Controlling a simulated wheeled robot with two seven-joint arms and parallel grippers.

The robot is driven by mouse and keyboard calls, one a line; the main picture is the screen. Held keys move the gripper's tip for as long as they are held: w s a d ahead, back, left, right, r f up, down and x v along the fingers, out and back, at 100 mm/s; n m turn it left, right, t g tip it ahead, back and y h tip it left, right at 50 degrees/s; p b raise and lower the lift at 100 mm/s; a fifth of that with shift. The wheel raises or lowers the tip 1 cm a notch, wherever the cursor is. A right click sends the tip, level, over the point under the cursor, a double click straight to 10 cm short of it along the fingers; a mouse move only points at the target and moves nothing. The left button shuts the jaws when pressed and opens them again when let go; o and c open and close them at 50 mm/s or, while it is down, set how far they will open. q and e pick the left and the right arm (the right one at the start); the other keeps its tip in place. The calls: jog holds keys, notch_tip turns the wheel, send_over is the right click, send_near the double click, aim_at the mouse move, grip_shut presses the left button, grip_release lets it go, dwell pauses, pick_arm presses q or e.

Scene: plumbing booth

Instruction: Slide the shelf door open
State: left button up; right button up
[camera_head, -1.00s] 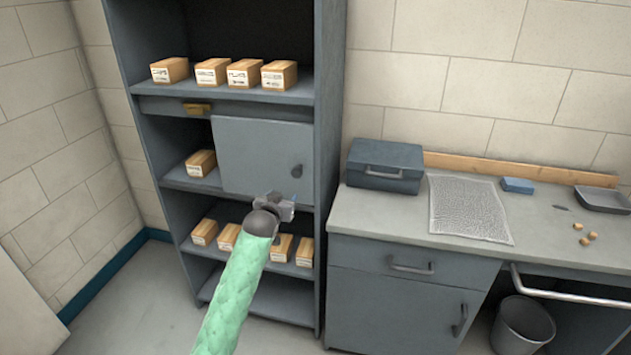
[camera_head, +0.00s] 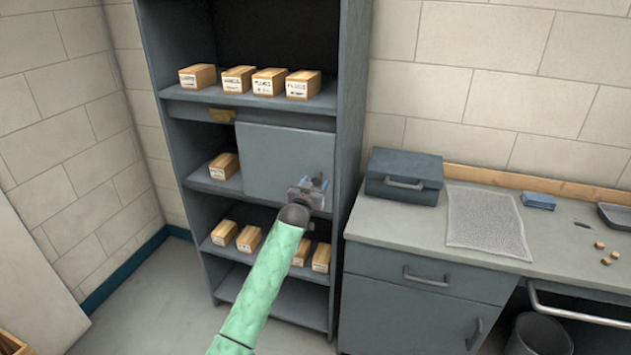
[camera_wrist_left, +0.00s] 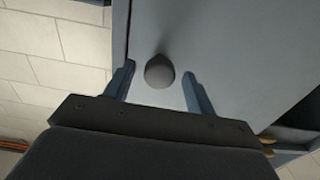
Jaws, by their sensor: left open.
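The grey sliding shelf door (camera_head: 280,155) covers the right part of the shelf's middle compartment; the left part stands open. My left gripper (camera_head: 313,183) is in front of the door's lower right area and hides the knob in the head view. In the left wrist view the round dark knob (camera_wrist_left: 159,71) stands out from the door face (camera_wrist_left: 215,40). The open fingers of the left gripper (camera_wrist_left: 159,85) are on either side of the knob, with a gap on both sides. My right gripper is not in view.
The grey shelf unit (camera_head: 353,110) holds several small boxes on its boards. To its right, a counter (camera_head: 400,225) carries a dark toolbox (camera_head: 404,176), a mesh mat (camera_head: 488,219) and a blue block (camera_head: 539,201). A bin (camera_head: 540,335) stands below.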

pick_arm(q)
jog(key=shift+w+d, duration=0.1)
jog(key=shift+w, duration=0.2)
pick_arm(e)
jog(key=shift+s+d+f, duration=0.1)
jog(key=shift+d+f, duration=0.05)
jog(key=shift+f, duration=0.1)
pick_arm(q)
jog(key=shift+c, duration=0.2)
